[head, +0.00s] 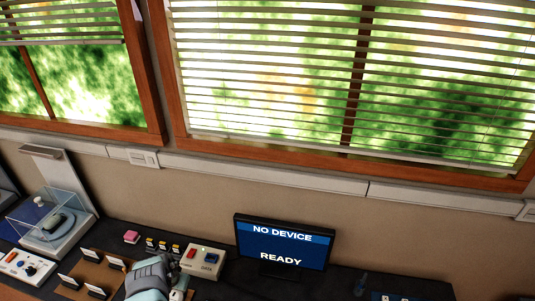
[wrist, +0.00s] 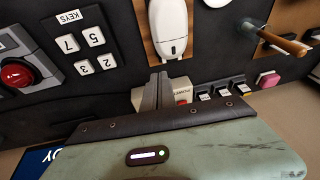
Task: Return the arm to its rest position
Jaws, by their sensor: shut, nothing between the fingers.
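My gripper (wrist: 158,78) shows in the wrist view as two dark grey fingers pressed together, with nothing between them. It is above the dark bench top, between a white rounded device (wrist: 170,28) and a small box with a red part and a partly hidden label (wrist: 183,92). In the head view my grey-green arm end is low in the picture, left of the monitor (head: 285,243). The fingertips are hard to make out there.
The monitor reads "NO DEVICE" and "READY". A white box with a red switch (head: 203,262) stands left of it. A clear-covered device (head: 55,218) stands at far left. In the wrist view are number keys (wrist: 82,52), a red button (wrist: 17,75), and a pink block (wrist: 268,80).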

